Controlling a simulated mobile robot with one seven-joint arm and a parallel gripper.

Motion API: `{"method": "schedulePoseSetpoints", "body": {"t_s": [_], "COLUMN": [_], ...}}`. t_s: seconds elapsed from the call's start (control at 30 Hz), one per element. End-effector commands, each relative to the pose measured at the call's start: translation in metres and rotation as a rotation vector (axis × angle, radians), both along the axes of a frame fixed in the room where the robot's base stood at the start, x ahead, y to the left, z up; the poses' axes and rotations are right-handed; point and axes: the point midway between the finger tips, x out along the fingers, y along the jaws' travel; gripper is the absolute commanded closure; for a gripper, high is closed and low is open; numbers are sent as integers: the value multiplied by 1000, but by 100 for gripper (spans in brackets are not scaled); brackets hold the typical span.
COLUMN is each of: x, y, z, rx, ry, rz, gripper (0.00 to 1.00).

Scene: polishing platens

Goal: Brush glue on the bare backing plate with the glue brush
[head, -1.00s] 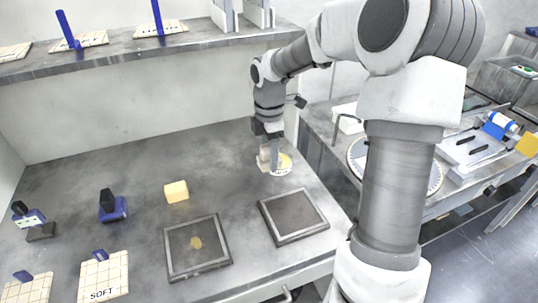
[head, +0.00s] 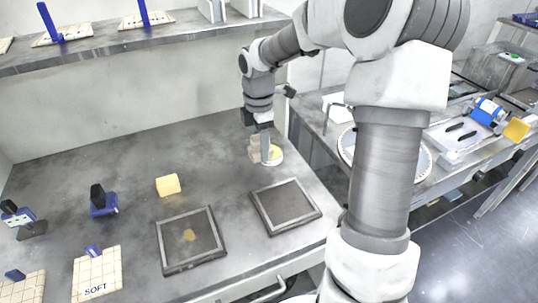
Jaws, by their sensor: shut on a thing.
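My gripper (head: 262,151) is over the back right of the bench, at a small round dish with yellow contents (head: 276,155). It is shut on a slim upright thing, apparently the glue brush; the jaws mostly hide it, and I cannot tell whether its tip touches the dish. A framed square plate (head: 285,206) lies flat in front of the dish, its grey face without any visible patch. A second framed plate (head: 207,250) lies to its left, with a small yellowish patch near its middle.
A yellow block (head: 168,185) sits behind the left plate. Blue-and-black handled tools (head: 104,203) and a tile marked SOFT (head: 98,278) stand at the left. A shelf (head: 100,55) runs along the back wall. A round platen (head: 424,165) is on the right bench.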

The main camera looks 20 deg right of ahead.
Motion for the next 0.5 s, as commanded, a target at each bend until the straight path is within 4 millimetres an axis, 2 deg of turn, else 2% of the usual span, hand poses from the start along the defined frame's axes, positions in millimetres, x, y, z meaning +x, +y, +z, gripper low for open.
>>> {"method": "schedulePoseSetpoints", "body": {"t_s": [0.33, 0.5], "x": [2, 18], "y": [-1, -8], "z": [2, 9], "rx": [1, 1], "ry": [0, 3], "rz": [0, -5], "gripper": [90, 90]}}
